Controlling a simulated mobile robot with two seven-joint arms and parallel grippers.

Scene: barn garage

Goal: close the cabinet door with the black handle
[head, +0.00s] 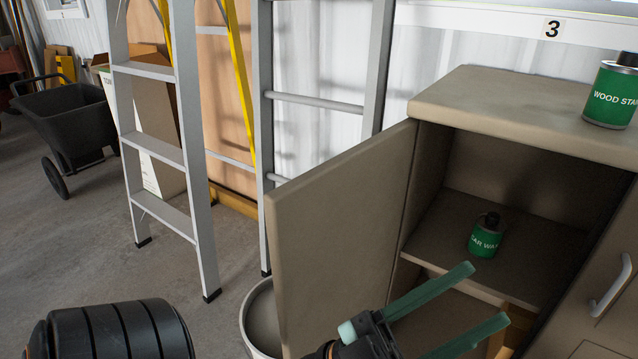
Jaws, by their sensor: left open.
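The beige cabinet (520,108) stands at the right with its left door (345,235) swung wide open towards me. The door is hinged at the left side of the opening, and its inner face shows. No black handle is visible; the door's outer face is turned away. My left gripper (486,294) is at the bottom centre, on the inner side of the door and in front of the cabinet opening. Its two teal fingers are apart, with nothing seen between them. Whether it touches the door cannot be told. My right gripper is out of view.
A green car wax bottle (485,237) stands on the inner shelf. A wood stain can (611,92) is on the cabinet top. A neighbouring front has a pale handle (611,286). A bucket (262,318) and stepladder (160,145) stand left of the door.

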